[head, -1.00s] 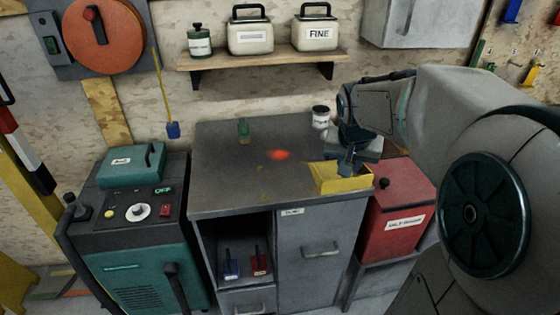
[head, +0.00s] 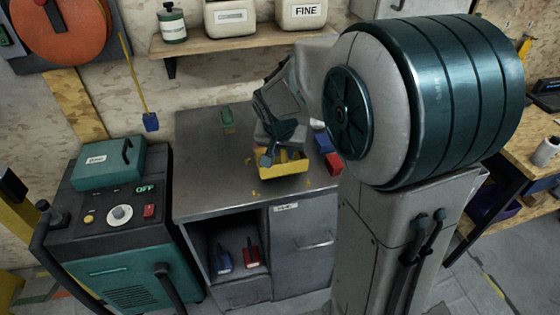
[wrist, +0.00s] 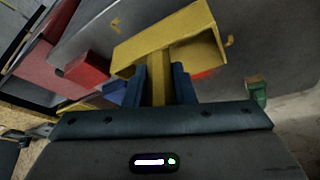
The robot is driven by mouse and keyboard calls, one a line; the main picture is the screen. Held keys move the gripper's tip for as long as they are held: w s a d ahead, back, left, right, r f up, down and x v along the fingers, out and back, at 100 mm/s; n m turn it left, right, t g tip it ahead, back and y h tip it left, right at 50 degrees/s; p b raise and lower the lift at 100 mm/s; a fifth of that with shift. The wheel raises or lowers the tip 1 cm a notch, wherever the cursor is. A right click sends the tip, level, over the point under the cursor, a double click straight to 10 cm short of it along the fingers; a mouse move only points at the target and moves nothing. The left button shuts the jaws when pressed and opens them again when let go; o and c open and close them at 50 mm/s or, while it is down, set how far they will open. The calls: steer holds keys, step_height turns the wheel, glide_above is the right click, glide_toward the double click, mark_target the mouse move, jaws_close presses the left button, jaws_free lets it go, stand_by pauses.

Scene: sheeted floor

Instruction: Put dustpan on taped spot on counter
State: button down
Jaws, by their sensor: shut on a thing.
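The yellow dustpan (head: 283,167) is an open-fronted scoop over the right part of the grey counter (head: 205,175). My gripper (head: 283,150) is shut on its handle from above. In the wrist view the dustpan (wrist: 178,42) extends beyond the two blue fingers of my gripper (wrist: 158,86), its handle between them. Yellow tape corners show on the counter, one tape mark (head: 254,192) left of and below the dustpan, another tape mark (wrist: 230,41) in the wrist view. I cannot tell whether the dustpan touches the counter.
A green block (head: 228,120) stands at the counter's back left. A red block (head: 333,162) and a blue block (head: 323,142) are right of the dustpan. A teal machine (head: 120,230) stands left of the counter. The counter's left part is clear.

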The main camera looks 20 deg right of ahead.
mark_target(280, 163)
steer(key=shift+w+a+f, duration=0.15)
steer(key=shift+a+f, duration=0.05)
steer(key=shift+a, duration=0.15)
steer(key=shift+f, duration=2.05)
steer(key=shift+f, duration=0.2)
steer(key=c, duration=1.2)
jaws_free()
steer(key=shift+r, duration=0.1)
